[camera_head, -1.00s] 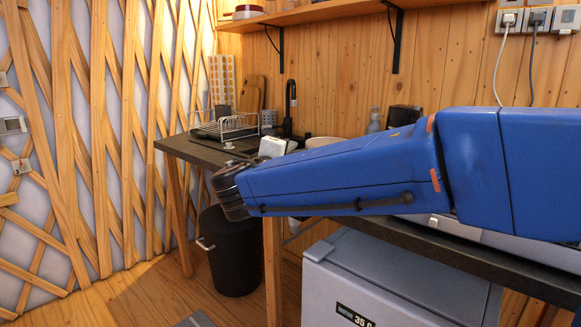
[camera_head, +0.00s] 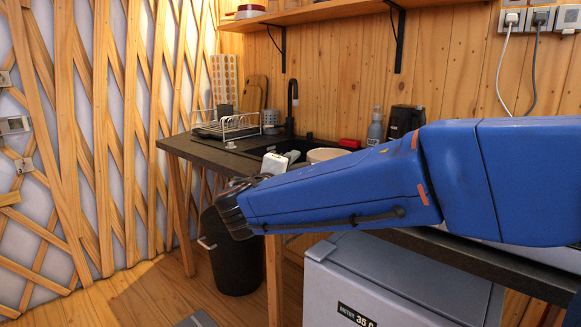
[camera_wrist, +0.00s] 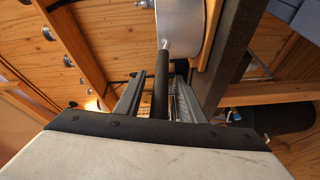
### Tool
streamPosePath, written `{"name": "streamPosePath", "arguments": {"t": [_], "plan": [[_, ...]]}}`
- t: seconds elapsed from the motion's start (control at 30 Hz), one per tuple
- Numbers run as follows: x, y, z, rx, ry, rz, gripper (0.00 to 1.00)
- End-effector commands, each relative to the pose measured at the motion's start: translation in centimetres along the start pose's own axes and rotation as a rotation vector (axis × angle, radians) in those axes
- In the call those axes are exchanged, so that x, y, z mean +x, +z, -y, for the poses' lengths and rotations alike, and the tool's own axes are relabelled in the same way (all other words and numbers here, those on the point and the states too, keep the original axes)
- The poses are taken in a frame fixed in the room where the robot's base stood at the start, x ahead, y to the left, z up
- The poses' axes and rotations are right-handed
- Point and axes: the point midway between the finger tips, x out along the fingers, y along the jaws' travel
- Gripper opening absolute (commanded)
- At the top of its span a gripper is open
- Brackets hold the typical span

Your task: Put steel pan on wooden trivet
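In the wrist view the steel pan (camera_wrist: 181,18) shows its grey side at the top, with its dark handle (camera_wrist: 161,88) pointing toward me. The round wooden trivet (camera_wrist: 212,32) shows as a tan band against the pan's base, beside the dark counter edge; whether they fully touch is hard to tell. My gripper (camera_wrist: 160,78) has its fingers on either side of the handle, apart, with narrow gaps showing.
A dark counter (camera_head: 205,152) holds a dish rack (camera_head: 228,127), a black tap (camera_head: 291,105) and a pale round vessel (camera_head: 327,155). A grey bottle (camera_head: 375,130) stands behind my arm. A black bin (camera_head: 235,262) and a grey fridge (camera_head: 385,285) stand below.

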Motion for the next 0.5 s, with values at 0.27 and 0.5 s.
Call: {"name": "streamPosePath", "arguments": {"t": [0.27, 0.5], "plan": [[-1.1, -0.1, -0.3, 0.000, 0.000, -0.003, 0.36], [-4.9, -0.2, -0.2, 0.000, -0.001, -0.004, 0.36]]}}
